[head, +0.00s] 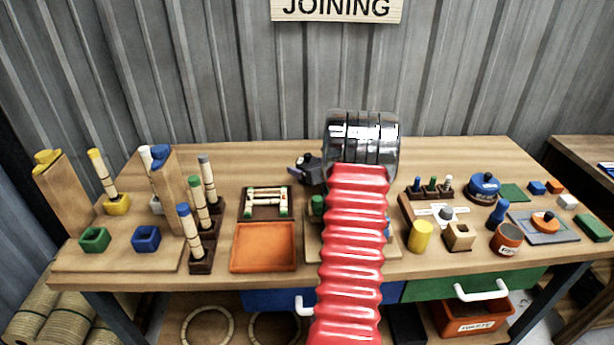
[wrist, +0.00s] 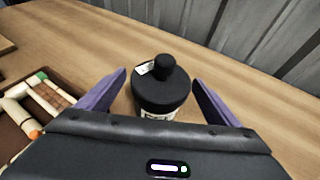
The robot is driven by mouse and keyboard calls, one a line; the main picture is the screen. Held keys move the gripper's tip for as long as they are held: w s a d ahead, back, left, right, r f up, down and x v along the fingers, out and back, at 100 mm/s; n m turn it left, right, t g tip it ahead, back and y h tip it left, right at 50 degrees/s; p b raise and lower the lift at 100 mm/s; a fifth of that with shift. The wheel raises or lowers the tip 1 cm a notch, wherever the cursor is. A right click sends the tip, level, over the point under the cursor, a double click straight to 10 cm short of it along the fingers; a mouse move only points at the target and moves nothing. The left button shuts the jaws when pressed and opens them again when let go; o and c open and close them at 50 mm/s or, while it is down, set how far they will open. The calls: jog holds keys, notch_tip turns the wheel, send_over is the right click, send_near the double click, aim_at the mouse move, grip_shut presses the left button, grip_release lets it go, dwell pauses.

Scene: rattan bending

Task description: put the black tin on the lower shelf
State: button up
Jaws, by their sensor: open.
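The black tin (wrist: 160,96) stands upright on the bench top in the wrist view, with a round knob on its lid and a pale label on its front. My gripper (wrist: 160,77) is open, with one purple finger on each side of the tin. Gaps show between the fingers and the tin. In the head view, part of my gripper (head: 310,168) shows at the back of the bench, left of my arm's silver joint. I cannot make out the tin there. The lower shelf (head: 237,331) shows under the bench, partly hidden by my red arm.
Rattan rings (head: 193,325) and an orange bin (head: 470,320) are on the lower shelf. An orange tray (head: 263,247) and a brown tray of rattan pieces (head: 265,203) lie left of my arm. Peg stands crowd the left, small blocks the right. Drawers hang under the front edge.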

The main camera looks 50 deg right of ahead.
dwell(0.3)
jog(key=c, duration=1.3)
jog(key=shift+r, duration=0.1)
notch_tip(320, 180, up, 10)
jog(key=shift+f, duration=0.1)
dwell(0.3)
